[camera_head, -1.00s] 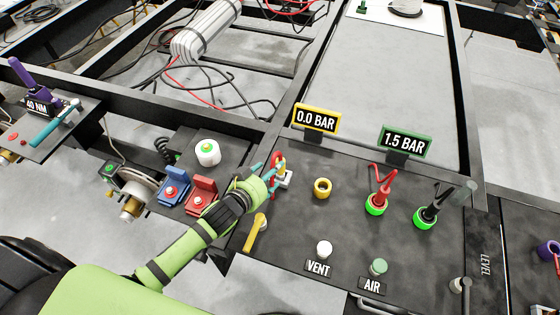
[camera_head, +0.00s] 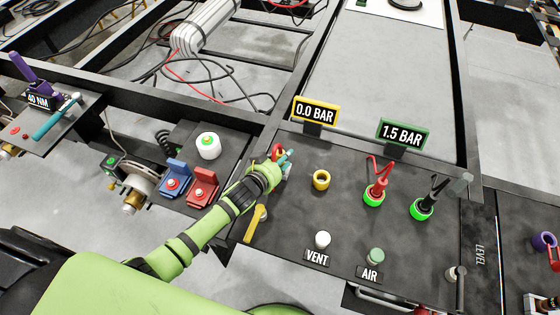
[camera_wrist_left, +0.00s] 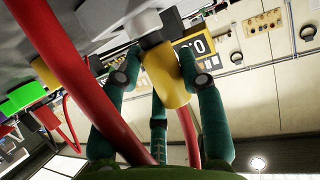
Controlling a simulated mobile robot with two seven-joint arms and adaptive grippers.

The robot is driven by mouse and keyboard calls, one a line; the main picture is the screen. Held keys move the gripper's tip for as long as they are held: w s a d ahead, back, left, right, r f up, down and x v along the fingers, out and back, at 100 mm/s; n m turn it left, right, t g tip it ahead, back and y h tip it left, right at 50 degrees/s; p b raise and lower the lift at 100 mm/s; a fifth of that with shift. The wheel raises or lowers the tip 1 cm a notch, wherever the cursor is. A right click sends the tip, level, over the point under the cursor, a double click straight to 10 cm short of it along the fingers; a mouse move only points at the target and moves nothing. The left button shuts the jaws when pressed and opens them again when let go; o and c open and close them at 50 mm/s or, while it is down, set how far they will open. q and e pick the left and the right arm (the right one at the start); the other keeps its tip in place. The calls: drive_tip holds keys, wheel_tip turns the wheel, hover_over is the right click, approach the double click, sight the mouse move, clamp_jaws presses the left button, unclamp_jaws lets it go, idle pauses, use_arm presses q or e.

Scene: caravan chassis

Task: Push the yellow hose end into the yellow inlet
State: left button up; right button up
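The yellow inlet (camera_head: 321,181) is a yellow ring with a dark hole on the dark panel, below the yellow 0.0 BAR display. My left gripper (camera_head: 285,158) is left of the inlet, at the panel's left edge. In the left wrist view the yellow hose end (camera_wrist_left: 163,76), a yellow cylinder with a grey tip, stands between the teal fingers. The right finger overlaps its edge; a narrow gap shows on the left, so the fingers look open around it. A pale holder by the fingers is mostly hidden. My right gripper is not in view.
A yellow lever (camera_head: 255,224) lies below my left wrist. Red (camera_head: 374,196) and black (camera_head: 422,209) hose plugs sit in green-lit inlets to the right. VENT (camera_head: 323,239) and AIR (camera_head: 376,257) buttons are at the front. The displays stand behind the inlet.

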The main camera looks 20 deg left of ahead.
use_arm(q)
drive_tip(key=shift+c, duration=0.8)
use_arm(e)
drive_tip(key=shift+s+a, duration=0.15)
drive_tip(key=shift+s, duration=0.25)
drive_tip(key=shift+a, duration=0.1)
